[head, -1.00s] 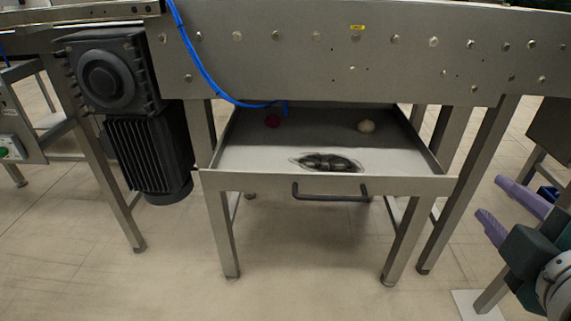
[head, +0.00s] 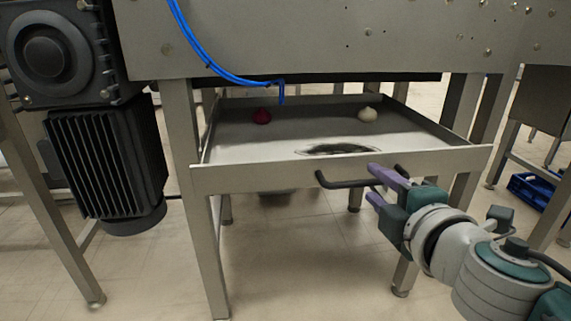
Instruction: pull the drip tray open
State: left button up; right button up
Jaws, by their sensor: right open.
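The drip tray (head: 240,180) is a shallow metal drawer under the conveyor, its front panel facing me and its inside visible from above. A dark bar handle (head: 342,183) is fixed to the front panel, right of its middle. My right gripper (head: 371,183) has come in from the right, with its two purple fingers spread one above the other. The right part of the handle shows between the fingertips; I cannot tell if they touch it. My left gripper is out of view.
A red onion-like item (head: 262,116), a pale one (head: 368,114) and a dark patch (head: 340,149) are in the tray. A black motor (head: 108,160) hangs at left. A blue hose (head: 205,60) dangles above the tray. Floor before the tray is clear.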

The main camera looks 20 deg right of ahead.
jog(key=shift+x, duration=1.25)
grip_shut()
dwell(0.5)
